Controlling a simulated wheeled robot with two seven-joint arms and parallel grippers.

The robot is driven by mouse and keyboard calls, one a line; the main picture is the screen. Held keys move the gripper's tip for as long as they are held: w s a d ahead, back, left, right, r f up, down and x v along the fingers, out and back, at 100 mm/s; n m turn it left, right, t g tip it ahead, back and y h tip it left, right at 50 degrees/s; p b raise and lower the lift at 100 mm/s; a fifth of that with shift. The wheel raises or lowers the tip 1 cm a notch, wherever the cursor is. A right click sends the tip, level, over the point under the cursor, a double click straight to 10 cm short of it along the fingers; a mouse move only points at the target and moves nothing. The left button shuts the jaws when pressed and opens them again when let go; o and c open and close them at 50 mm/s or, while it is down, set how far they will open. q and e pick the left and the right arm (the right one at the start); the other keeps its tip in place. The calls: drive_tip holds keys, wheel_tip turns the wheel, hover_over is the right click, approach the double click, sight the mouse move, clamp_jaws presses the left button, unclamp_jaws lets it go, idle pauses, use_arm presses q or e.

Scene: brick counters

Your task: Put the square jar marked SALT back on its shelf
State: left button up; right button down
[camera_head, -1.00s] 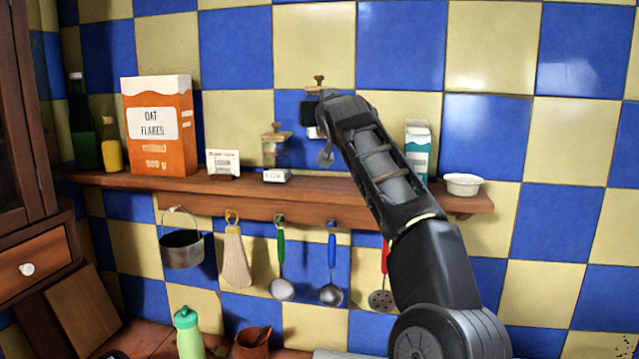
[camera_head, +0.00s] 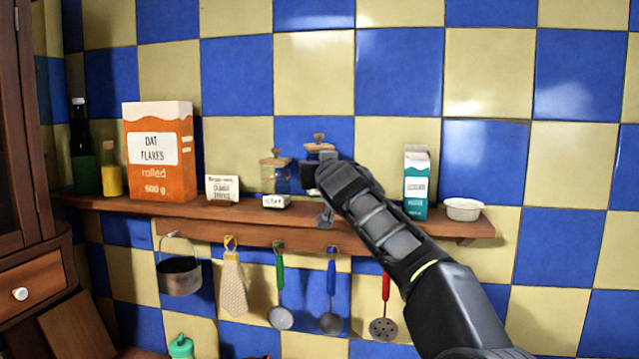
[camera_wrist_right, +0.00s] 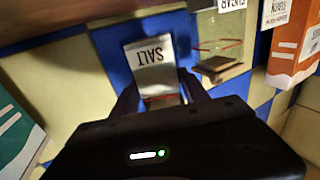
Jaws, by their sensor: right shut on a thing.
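The square jar marked SALT (camera_wrist_right: 155,65) is between the fingers of my right gripper (camera_wrist_right: 160,98), which is shut on it; the label appears upside down in the right wrist view. In the head view its wooden lid (camera_head: 318,145) shows above my right gripper (camera_head: 318,178), and its lower part is hidden. The jar is over the wooden shelf (camera_head: 225,211), right of the sugar jar (camera_head: 274,176). In the wrist view tiles show between its base and the shelf, so it looks slightly raised. My left gripper is not in view.
The sugar jar stands close beside the held jar. A card (camera_head: 222,188), the oat flakes box (camera_head: 160,165) and two bottles stand further left. A teal and white carton (camera_head: 416,185) and a white bowl (camera_head: 463,209) stand to the right. Utensils hang below the shelf.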

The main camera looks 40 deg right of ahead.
drive_tip(key=shift+f+b, duration=0.55)
drive_tip(key=shift+f, duration=0.95)
drive_tip(key=shift+f, duration=0.15)
drive_tip(key=c, duration=0.6)
unclamp_jaws()
